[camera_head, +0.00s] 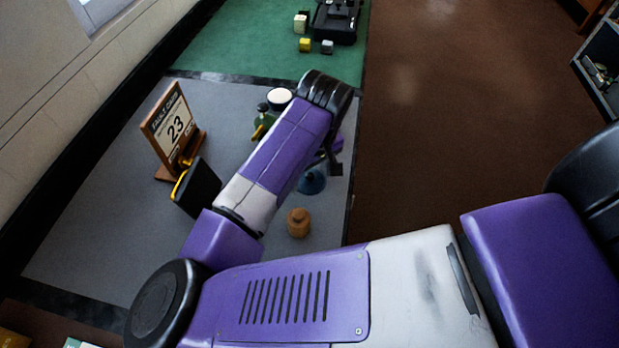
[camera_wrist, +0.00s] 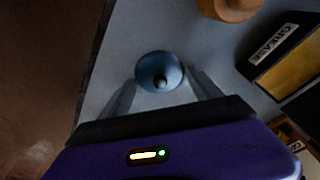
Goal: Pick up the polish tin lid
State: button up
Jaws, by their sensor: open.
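A round blue lid with a dark knob at its centre, which I take for the polish tin lid, lies on the grey surface in the wrist view (camera_wrist: 147,64). In the head view a blue piece of it (camera_head: 312,183) shows below my arm, partly hidden by it. My gripper (camera_wrist: 163,78) is open, its two pale fingers pointing at the lid, one on each side. No grip on the lid shows. Whether the fingers touch it, and how far above it they are, I cannot tell.
A wooden knobbed piece (camera_head: 298,223) stands near the lid. A black box marked GREASE (camera_wrist: 284,48) lies to the right in the wrist view. The grey surface's edge (camera_head: 352,205) is close by on the right.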

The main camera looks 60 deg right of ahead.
jog(key=c, duration=1.6)
jog(key=shift+s, duration=0.1)
